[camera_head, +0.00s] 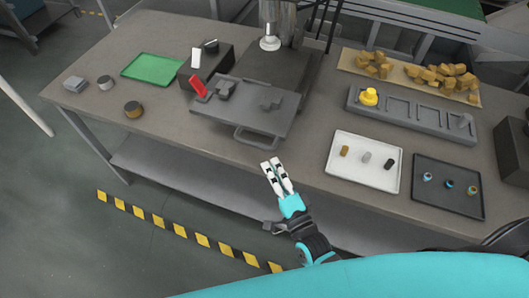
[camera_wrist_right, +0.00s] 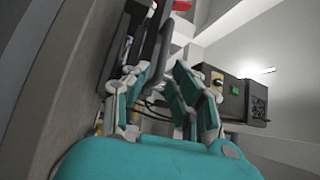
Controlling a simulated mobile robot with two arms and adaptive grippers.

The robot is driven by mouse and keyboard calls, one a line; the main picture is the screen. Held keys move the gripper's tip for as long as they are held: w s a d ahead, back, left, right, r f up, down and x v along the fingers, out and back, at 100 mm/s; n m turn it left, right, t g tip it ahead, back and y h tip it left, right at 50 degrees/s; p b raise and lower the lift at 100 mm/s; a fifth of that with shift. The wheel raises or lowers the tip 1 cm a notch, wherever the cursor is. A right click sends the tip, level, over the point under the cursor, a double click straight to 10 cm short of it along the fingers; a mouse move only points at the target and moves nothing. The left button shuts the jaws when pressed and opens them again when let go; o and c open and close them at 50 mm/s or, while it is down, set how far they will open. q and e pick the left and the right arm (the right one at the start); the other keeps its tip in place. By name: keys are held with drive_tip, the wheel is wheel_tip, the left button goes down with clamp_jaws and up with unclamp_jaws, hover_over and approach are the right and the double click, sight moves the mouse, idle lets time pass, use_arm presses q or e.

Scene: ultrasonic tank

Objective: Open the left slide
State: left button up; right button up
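A grey slide plate (camera_head: 245,108) sits on the workbench below the press, with a grey loop handle (camera_head: 258,139) at its front edge. A red clip-like part stands at its left end. My right gripper (camera_head: 272,163) is just in front of the bench edge, below the handle in the picture and apart from it. Its two fingers have a gap between them and hold nothing. In the right wrist view the fingers (camera_wrist_right: 160,72) are also parted, with a dark curved bar, apparently the handle (camera_wrist_right: 178,42), beyond them. My left gripper is out of view.
A green tray (camera_head: 152,68) and small round parts lie at left. A white tray (camera_head: 364,182), a black tray (camera_head: 447,207) and a grey rack (camera_head: 425,112) stand at right. A lower shelf (camera_head: 190,180) runs under the bench. Floor in front is clear.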

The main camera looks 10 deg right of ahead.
drive_tip(key=shift+v, duration=1.45)
drive_tip(key=shift+f, duration=0.1)
drive_tip(key=s+d+f+n+g+h, duration=0.1)
drive_tip(key=s+f+n+g, duration=0.25)
drive_tip(key=f, duration=0.65)
drive_tip(key=s+d+f+n+g, duration=0.2)
drive_tip(key=s+f+n+g, duration=0.15)
drive_tip(key=f, duration=0.75)
drive_tip(key=s+d+f+n+g+h, duration=0.1)
drive_tip(key=s+f+n+g, duration=0.25)
drive_tip(key=f, duration=0.65)
drive_tip(key=s+d+f+n+g, duration=0.2)
drive_tip(key=s+f, duration=0.2)
drive_tip(key=s, duration=0.3)
drive_tip(key=s+d+f+n+g+h, duration=0.1)
drive_tip(key=s+d+f+n+g, duration=0.1)
drive_tip(key=s, duration=0.5)
drive_tip(key=s+d+f+n+g, duration=0.2)
drive_tip(key=s+d+f+g, duration=0.1)
drive_tip(key=s+f, duration=0.4)
drive_tip(key=shift+s+h, duration=0.4)
drive_tip(key=shift+s, duration=0.15)
